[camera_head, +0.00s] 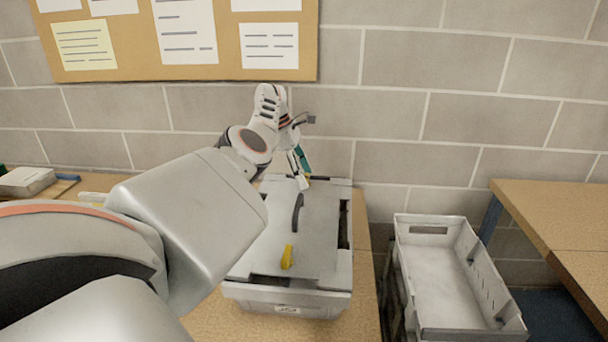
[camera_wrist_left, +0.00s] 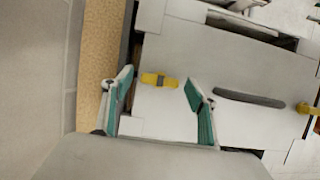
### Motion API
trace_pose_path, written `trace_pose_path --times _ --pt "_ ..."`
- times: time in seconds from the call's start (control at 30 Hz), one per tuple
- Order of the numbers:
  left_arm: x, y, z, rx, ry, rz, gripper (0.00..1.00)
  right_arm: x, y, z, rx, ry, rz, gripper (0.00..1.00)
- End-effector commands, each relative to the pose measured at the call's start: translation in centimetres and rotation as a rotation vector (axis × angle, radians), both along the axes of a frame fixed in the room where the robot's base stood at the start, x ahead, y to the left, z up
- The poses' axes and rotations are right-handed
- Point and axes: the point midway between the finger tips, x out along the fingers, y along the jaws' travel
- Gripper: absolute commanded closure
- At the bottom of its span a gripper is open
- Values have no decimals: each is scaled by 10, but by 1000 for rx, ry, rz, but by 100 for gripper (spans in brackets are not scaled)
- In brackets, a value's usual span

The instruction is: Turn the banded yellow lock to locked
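A grey case (camera_head: 315,230) lies on the wooden table, with a dark curved handle (camera_head: 297,212) on its lid. In the left wrist view a yellow lock with a dark band (camera_wrist_left: 158,80) lies near the lid's edge, between my left gripper's fingers (camera_wrist_left: 157,84). The fingers are open, one on each side of it, with gaps showing. A second yellow lock shows beyond the handle (camera_wrist_left: 306,108); in the head view it is at the case's front (camera_head: 287,257). In the head view my left gripper (camera_head: 299,170) is at the case's back edge and hides the banded lock. My right gripper is not in view.
An empty grey crate (camera_head: 438,270) stands right of the case, beyond the table's edge. Another wooden table (camera_head: 560,220) is at the far right. A block wall (camera_head: 420,105) with a notice board (camera_head: 230,60) rises close behind my left gripper.

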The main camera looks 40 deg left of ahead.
Motion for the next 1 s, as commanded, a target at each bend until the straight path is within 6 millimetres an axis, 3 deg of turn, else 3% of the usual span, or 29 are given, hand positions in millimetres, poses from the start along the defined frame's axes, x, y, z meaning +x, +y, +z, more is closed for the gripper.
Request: trace_pose_path --times 0.27,0.7,1.0 --pt "-2 4 12 -1 -1 2 42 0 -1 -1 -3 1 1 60" --pt "-22 32 93 0 -3 0 42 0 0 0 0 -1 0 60" --pt "-26 37 110 0 -2 -1 42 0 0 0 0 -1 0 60"
